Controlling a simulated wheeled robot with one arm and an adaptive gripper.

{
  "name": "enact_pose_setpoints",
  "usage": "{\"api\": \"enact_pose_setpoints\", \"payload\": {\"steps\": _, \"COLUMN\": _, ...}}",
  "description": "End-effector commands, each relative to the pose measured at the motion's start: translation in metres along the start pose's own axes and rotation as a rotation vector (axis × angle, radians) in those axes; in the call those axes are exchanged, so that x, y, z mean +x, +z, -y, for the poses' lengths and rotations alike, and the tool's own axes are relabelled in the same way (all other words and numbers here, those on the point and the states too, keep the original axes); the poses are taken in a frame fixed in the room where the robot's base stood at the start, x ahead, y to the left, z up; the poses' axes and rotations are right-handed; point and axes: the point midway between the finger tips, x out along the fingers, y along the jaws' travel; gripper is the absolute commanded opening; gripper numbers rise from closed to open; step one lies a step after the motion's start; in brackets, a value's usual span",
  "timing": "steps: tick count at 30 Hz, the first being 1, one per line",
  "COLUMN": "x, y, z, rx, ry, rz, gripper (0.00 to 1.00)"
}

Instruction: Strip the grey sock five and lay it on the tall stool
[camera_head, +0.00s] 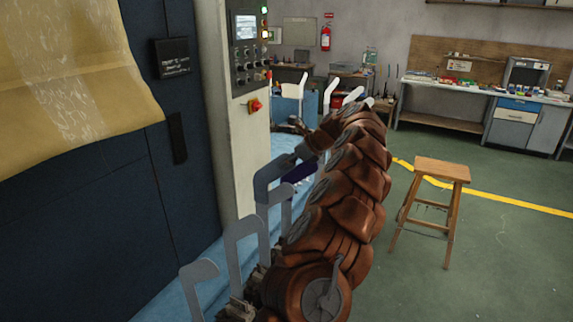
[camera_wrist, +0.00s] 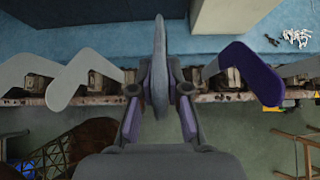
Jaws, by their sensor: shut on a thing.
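The grey sock (camera_head: 268,183) is on an upright foot-shaped board in the row, dark grey against the paler bare boards. In the wrist view the grey sock (camera_wrist: 159,62) shows nearly edge-on between my fingers. My gripper (camera_wrist: 160,94) is shut on it from both sides. In the head view my copper arm hides most of the gripper. The tall stool (camera_head: 443,169) is wooden, stands on the green floor to the right, and its seat is empty.
Bare boards (camera_wrist: 82,78) stand left of the grey sock in the wrist view, and a purple sock (camera_wrist: 257,80) on its board stands right. A dark blue machine (camera_head: 90,210) and control panel (camera_head: 247,45) rise at left. Floor around the stool is clear.

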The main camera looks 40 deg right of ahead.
Motion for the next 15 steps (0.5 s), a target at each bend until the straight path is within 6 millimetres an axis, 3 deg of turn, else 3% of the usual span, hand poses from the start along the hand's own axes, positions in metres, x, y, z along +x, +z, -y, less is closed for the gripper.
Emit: {"api": "enact_pose_setpoints", "payload": {"steps": 15, "x": -0.024, "y": 0.027, "z": 0.001, "rx": -0.001, "ry": -0.003, "rz": 0.0, "gripper": 0.0}}
